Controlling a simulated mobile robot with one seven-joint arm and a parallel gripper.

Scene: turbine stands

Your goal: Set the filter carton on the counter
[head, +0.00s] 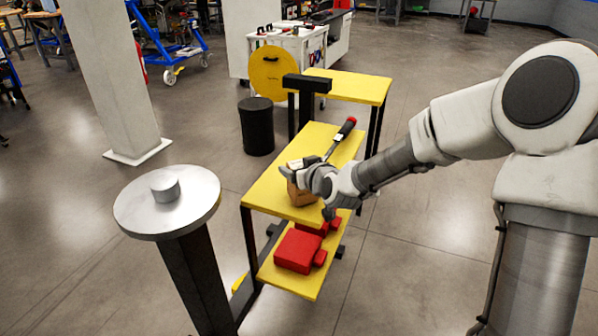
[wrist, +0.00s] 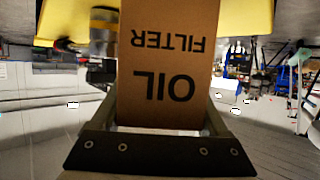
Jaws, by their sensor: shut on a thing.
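The filter carton (head: 300,196) is a brown cardboard box, partly hidden by my gripper in the head view. In the wrist view the carton (wrist: 165,65) shows the upside-down words "OIL FILTER" and fills the space between the fingers. My gripper (head: 297,172) is shut on the carton. The carton is at the near part of the yellow counter top (head: 265,193); I cannot tell whether its bottom touches the surface.
A screwdriver-like tool (head: 343,132) with a red and black handle lies beyond the carton. Red cases (head: 298,251) sit on the lower shelf. A round metal stand (head: 140,212) with a small cylinder (head: 165,187) is at left. A higher yellow table (head: 355,87) stands behind.

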